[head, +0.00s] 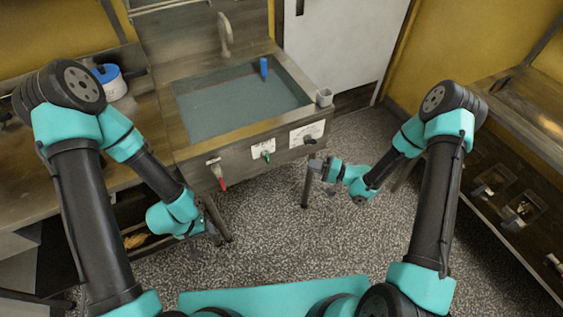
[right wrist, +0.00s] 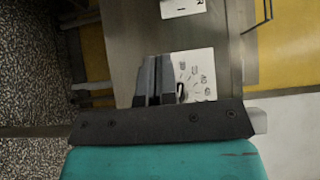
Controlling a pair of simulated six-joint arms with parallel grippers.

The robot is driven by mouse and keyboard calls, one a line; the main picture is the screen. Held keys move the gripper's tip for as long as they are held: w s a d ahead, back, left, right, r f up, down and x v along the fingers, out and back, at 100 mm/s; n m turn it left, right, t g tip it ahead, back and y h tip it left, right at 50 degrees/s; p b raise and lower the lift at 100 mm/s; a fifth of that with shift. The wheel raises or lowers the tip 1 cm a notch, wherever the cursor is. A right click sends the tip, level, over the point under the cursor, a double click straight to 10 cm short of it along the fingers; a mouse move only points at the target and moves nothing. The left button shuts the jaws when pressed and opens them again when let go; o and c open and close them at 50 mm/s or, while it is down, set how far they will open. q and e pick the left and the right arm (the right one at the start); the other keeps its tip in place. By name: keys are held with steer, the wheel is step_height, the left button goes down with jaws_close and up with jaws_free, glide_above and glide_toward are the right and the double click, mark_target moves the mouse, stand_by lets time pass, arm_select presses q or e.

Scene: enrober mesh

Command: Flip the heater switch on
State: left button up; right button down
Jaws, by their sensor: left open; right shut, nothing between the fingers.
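I cannot read which is the heater switch. My right gripper (head: 314,165) is shut and empty, just below the dial label in the head view. In the right wrist view its fingers (right wrist: 153,75) partly cover the dial label (right wrist: 198,70). My left gripper (head: 211,229) is open, low in front of the tank's left side.
A red-handled tap (head: 218,174) hangs at the panel's left. Shelving (head: 510,115) lines the right side. The speckled floor (head: 270,240) is open between my arms.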

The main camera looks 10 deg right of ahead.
steer(key=shift+w+a, duration=0.1)
steer(key=shift+a, duration=0.1)
glide_toward(266, 157)
steer(key=shift+w+a+f, duration=1.6)
steer(key=shift+w+a, duration=0.4)
steer(key=shift+a, duration=0.55)
